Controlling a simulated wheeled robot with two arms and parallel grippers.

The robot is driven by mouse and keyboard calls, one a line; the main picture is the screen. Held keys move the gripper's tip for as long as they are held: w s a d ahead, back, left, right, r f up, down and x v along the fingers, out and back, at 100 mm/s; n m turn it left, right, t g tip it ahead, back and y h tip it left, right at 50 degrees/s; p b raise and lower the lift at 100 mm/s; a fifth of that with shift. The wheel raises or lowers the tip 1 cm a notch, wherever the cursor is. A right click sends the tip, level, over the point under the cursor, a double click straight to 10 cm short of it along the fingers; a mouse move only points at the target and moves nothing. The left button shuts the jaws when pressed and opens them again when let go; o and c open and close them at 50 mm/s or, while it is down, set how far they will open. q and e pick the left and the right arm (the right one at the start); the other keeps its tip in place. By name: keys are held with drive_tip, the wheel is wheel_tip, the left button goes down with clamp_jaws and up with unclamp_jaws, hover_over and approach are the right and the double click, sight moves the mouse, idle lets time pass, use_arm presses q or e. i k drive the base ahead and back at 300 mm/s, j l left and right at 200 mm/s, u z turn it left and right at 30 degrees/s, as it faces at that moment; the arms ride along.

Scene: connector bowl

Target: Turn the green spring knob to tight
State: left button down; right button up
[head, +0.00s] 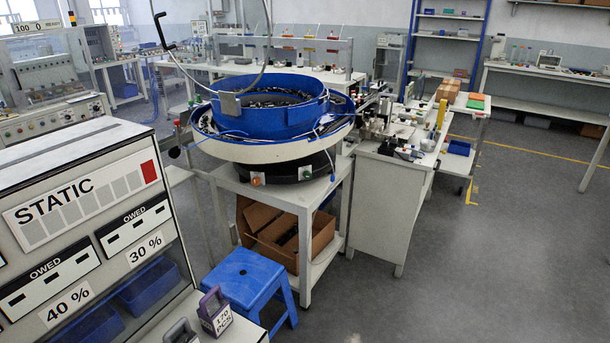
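A small green knob (306,172) sits low on the front of the round bowl feeder's dark base, right of centre. It is too small to tell which way it is turned or to read any marking. I take it for the green spring knob. An orange knob (257,180) is on the same base to its left. The blue feeder bowl (258,121) above holds many small dark parts. Neither of my grippers shows in the head view.
The feeder stands on a pale metal stand (328,250) with a cardboard box (322,232) on its lower shelf. A blue stool (240,278) is in front. A STATIC panel cabinet (195,290) fills the left. A white bench (392,210) adjoins on the right; the floor beyond is clear.

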sight(307, 174)
drive_tip(key=u, duration=0.25)
drive_tip(key=i+l+u, duration=0.3)
drive_tip(key=l+u, duration=0.3)
drive_tip(key=i+l+u, duration=0.15)
drive_tip(key=l+u, duration=0.15)
